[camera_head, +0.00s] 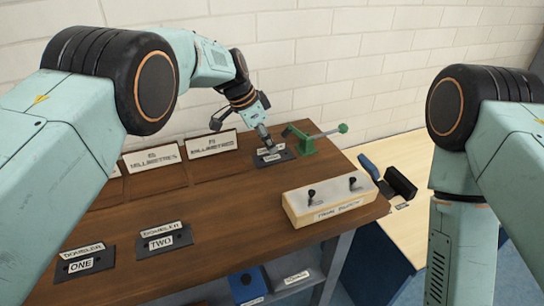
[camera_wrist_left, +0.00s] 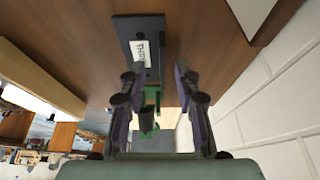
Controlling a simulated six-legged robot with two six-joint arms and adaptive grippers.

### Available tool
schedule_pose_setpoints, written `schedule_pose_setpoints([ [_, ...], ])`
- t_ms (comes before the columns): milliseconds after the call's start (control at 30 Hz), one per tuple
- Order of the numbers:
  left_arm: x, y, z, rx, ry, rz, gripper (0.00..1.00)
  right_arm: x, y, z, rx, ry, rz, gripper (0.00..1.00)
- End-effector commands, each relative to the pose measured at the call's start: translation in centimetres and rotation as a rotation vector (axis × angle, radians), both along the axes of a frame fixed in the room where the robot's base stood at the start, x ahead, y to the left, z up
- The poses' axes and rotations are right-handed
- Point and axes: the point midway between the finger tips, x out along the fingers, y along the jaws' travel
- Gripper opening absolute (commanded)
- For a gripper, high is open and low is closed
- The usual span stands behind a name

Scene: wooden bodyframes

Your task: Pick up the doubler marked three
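The doubler marked three is a dark flat plate with a white label; it lies on the wooden bench top near the back in the head view (camera_head: 284,154). In the left wrist view, the doubler (camera_wrist_left: 153,27) shows its label reading THREE, partly cut by a finger. My left gripper (camera_head: 267,143) points down at this doubler, its tips close over the plate. In the wrist view, the left gripper's fingers (camera_wrist_left: 158,75) are apart with nothing held between them; contact with the plate cannot be told. My right gripper is out of view; only its arm shows at right.
Doublers marked one (camera_head: 85,264) and two (camera_head: 165,240) lie at the front left. A green clamp (camera_head: 305,142) stands just right of doubler three. A pale wooden block with black knobs (camera_head: 333,201) sits front right. Label signs (camera_head: 152,158) stand along the back by the wall.

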Motion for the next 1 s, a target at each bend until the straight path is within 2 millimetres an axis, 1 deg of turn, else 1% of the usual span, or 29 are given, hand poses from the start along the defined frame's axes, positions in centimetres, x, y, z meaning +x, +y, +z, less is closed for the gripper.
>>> schedule_pose_setpoints([
  [33,0.1,-0.17,-0.56,0.0,0.0,-0.001,0.32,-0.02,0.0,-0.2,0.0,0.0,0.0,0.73],
  [100,0.21,-0.27,-0.79,0.0,-0.001,-0.001,0.32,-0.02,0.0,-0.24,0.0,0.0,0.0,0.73],
  [333,0.35,-0.22,-0.82,0.0,0.0,0.001,0.32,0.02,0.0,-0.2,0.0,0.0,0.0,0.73],
  [700,0.34,-0.21,-0.79,0.0,0.0,0.0,0.01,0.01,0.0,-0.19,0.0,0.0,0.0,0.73],
  [733,0.34,-0.21,-0.8,0.0,0.0,0.0,0.0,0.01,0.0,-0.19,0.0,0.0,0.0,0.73],
  [1000,0.31,-0.2,-0.88,0.0,0.002,0.001,0.0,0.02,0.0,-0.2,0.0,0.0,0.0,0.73],
])
